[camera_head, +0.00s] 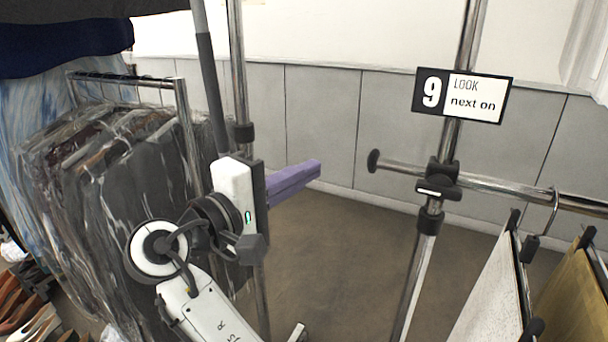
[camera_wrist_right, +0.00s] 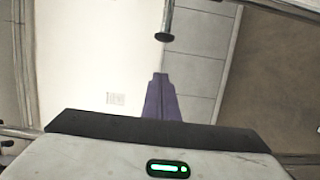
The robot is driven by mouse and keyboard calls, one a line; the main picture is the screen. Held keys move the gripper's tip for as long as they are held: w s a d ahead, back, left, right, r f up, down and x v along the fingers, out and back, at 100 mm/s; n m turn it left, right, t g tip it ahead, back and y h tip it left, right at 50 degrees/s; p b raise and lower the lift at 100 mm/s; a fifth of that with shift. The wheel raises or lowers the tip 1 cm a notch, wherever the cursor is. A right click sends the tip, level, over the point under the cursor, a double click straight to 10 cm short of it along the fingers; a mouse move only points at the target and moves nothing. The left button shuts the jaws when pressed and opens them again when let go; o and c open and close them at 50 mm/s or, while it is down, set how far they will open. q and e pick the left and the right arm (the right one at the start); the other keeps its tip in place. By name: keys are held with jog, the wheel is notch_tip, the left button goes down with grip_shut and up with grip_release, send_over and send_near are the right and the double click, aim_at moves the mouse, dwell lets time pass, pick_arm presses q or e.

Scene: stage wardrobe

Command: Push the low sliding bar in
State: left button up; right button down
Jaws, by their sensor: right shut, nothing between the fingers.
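The low sliding bar (camera_head: 395,166) is a chrome tube with a dark round end cap. It sticks out left of a black clamp (camera_head: 440,180) on a chrome upright and runs on to the right. My right gripper (camera_head: 316,168) has purple fingers, shut with nothing between them, pointing right toward the cap with a visible gap. In the right wrist view, the fingers (camera_wrist_right: 160,80) point up at the bar's end cap (camera_wrist_right: 164,37) and appear apart from it. My left gripper is not in view.
A sign (camera_head: 463,95) reading "9 LOOK next on" is on the upright. Garments on hangers (camera_head: 490,295) hang from the bar at right. A rack of plastic-covered clothes (camera_head: 120,190) stands at left. Another chrome upright (camera_head: 238,70) stands close by my right arm. Brown floor (camera_head: 340,240) lies between.

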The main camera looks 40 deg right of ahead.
pick_arm(q)
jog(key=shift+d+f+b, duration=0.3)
jog(key=shift+b, duration=0.45)
pick_arm(e)
jog(key=s+d, duration=0.2)
jog(key=d, duration=0.6)
jog(key=shift+d, duration=0.2)
